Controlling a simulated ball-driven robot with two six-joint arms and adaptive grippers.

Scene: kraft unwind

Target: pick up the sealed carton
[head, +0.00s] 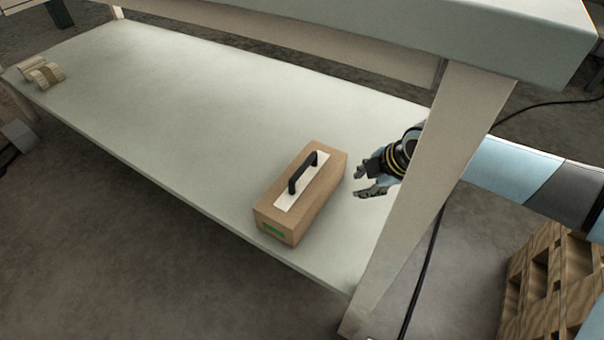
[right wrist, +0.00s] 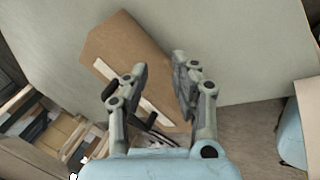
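The sealed carton (head: 325,183) is a brown box with a white strip, a black handle (head: 302,172) and a green label on its near end. It rests upright on the pale lower shelf, close to the front edge. My right gripper (head: 359,183) is open and empty just right of the carton, its fingers pointing toward it. In the right wrist view, the carton (right wrist: 126,48) lies beyond the two spread fingers (right wrist: 160,82), and its handle is partly hidden by them. I cannot see my left gripper.
The lower shelf (head: 190,95) is clear left of the carton, up to some tan rolls (head: 42,75) at the far left. A slanting table leg (head: 425,190) stands right of the gripper, under the upper top (head: 420,25). A wooden crate (head: 540,265) is at the lower right.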

